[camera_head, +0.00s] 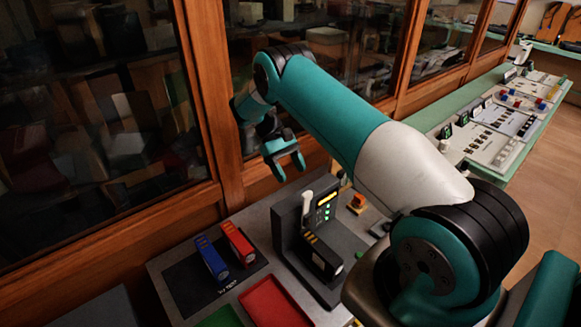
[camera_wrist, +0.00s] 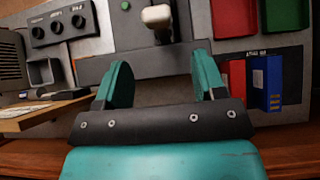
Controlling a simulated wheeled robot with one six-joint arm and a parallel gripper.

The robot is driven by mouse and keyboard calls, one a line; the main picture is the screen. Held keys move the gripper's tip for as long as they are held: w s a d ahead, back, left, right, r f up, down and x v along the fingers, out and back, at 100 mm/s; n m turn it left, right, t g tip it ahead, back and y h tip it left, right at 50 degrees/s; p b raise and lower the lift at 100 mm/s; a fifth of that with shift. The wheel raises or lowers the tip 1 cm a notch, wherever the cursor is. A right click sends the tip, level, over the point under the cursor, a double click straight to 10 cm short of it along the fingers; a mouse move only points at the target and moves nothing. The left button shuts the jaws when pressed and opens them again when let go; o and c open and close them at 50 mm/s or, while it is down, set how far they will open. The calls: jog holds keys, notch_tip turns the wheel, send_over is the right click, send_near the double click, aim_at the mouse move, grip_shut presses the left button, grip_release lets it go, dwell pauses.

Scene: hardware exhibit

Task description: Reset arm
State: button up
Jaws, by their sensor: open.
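My gripper (camera_head: 288,170) is teal and open, with nothing between its fingers. In the head view it hangs above the back edge of the exhibit table (camera_head: 160,275), in front of the glass cabinet. In the wrist view the gripper (camera_wrist: 160,80) has its two teal fingers apart, with a dark device behind them. My teal and white arm reaches across the head view from lower right to upper left and hides part of the table.
A dark device (camera_head: 291,230) with a white handle (camera_head: 307,202) stands below my gripper. A blue block (camera_head: 211,257) and a red block (camera_head: 238,243) sit left of it. A red tray (camera_head: 272,304) lies in front. Wood-framed glass (camera_head: 90,130) borders the back.

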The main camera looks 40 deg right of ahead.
dwell(0.4)
jog(key=s+a+r+n+t+h+b, duration=0.1)
jog(key=s+a+r+n+t+b, duration=0.15)
jog(key=a+r+b, duration=0.3)
jog(key=s+a+r+n+t+b, duration=0.1)
jog(key=a+r+n+t+b, duration=0.2)
jog(key=a, duration=0.4)
jog(key=s+a+t+y+b, duration=0.1)
jog(key=s+a+y+b, duration=0.1)
jog(key=s+a, duration=0.5)
jog(key=s+a+r+n+t+y+b, duration=0.1)
jog(key=s+a+b, duration=0.4)
jog(key=s, duration=1)
jog(key=shift+s+a+r+t+y, duration=0.25)
jog(key=shift+a+t+y, duration=0.4)
jog(key=shift+a+y, duration=0.5)
jog(key=shift+w+n, duration=0.1)
jog(key=shift+n, duration=0.15)
